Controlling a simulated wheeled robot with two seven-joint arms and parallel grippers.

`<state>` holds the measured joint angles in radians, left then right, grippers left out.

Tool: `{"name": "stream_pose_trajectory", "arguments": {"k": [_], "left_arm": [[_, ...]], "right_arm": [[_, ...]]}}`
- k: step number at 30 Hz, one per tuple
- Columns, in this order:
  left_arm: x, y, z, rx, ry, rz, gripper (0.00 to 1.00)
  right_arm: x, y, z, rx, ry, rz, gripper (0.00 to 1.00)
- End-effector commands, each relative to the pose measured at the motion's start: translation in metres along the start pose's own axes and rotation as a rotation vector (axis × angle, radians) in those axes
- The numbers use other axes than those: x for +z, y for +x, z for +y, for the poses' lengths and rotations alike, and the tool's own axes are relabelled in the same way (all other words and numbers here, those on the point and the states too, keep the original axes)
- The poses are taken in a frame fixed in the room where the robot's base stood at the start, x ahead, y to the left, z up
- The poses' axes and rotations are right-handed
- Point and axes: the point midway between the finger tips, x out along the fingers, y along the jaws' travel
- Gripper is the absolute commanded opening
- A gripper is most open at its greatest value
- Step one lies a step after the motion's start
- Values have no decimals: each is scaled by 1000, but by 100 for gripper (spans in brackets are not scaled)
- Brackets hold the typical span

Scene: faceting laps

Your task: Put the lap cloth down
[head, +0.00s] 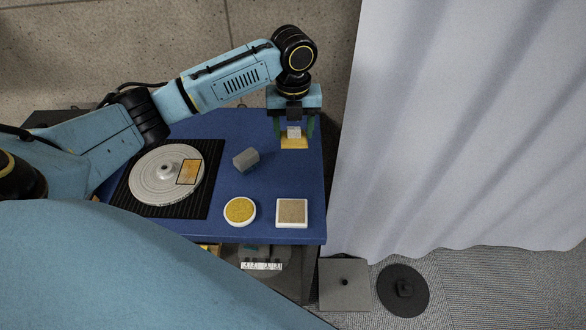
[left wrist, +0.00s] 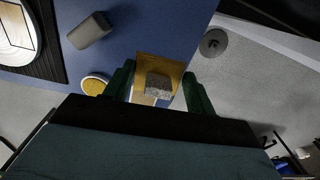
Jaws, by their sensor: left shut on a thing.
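The lap cloth (head: 294,143) shows as a yellow-orange square under a pale grey speckled block, near the far right corner of the blue table. My left gripper (head: 296,133) points down, with its green fingers shut on the grey block. In the left wrist view the yellow square (left wrist: 158,66) and the speckled block (left wrist: 158,86) lie between the fingers. I cannot tell whether the cloth touches the table. The round grey lap (head: 153,181) lies on a black ribbed mat (head: 197,207), with an outlined orange patch (head: 189,172) on it. My right gripper is not in view.
A grey block (head: 246,160) lies mid-table on the blue top (head: 222,124). A round white dish with yellow filling (head: 240,211) and a square white-rimmed tan tray (head: 292,213) stand at the front. A pale curtain (head: 440,120) hangs to the right.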

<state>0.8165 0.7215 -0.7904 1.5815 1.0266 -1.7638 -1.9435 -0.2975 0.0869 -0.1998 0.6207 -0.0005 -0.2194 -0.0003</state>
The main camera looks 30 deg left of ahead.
Motion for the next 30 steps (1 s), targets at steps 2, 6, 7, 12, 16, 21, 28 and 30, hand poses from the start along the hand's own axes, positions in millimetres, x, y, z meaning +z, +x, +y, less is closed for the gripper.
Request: {"name": "stream_pose_trajectory", "arguments": {"k": [2, 6, 7, 12, 16, 21, 28, 30], "left_arm": [[2, 3, 1, 1, 40, 0, 37], [2, 16, 2, 1, 66, 1, 37], [2, 21, 2, 2, 66, 1, 37], [2, 49, 2, 2, 65, 1, 37], [2, 61, 2, 2, 65, 1, 37], [1, 88, 2, 2, 64, 1, 37], [2, 103, 2, 0, 64, -2, 37], [2, 103, 2, 1, 64, -2, 37]], "right_arm": [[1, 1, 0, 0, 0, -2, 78], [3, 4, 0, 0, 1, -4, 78], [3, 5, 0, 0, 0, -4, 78], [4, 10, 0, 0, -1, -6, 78], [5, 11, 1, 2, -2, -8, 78], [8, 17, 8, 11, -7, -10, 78], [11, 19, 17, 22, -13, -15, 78], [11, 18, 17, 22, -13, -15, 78]]}}
